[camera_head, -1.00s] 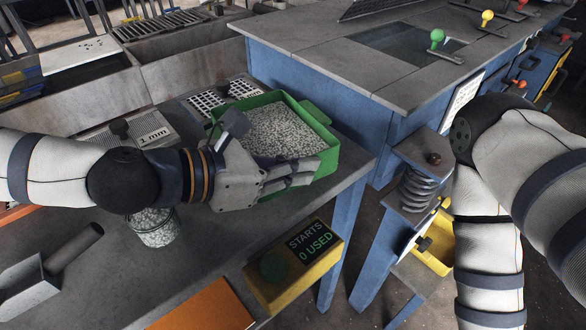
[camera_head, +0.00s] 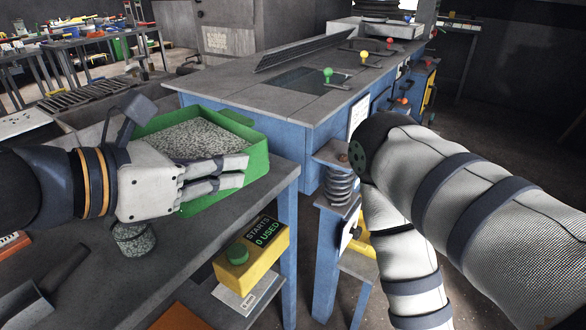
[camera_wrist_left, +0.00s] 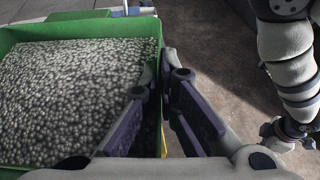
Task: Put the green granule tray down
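The green granule tray (camera_head: 258,168) is full of grey-white speckled granules and is at the right end of the grey bench (camera_head: 170,245). My left gripper (camera_head: 240,171) is at its near right side. In the left wrist view, my fingers (camera_wrist_left: 170,80) lie on either side of the tray's green wall (camera_wrist_left: 20,36), one inside over the granules and one outside, closed on it. The tray's underside is hidden, so I cannot tell whether it touches the bench. My right arm (camera_head: 440,190) hangs at the right; its end is outside the head view and small and unclear in the wrist view.
A jar of granules (camera_head: 133,238) and a metal scoop (camera_head: 35,300) are on the bench. Below is a yellow box with a green button (camera_head: 262,262). The bench front is partly bare.

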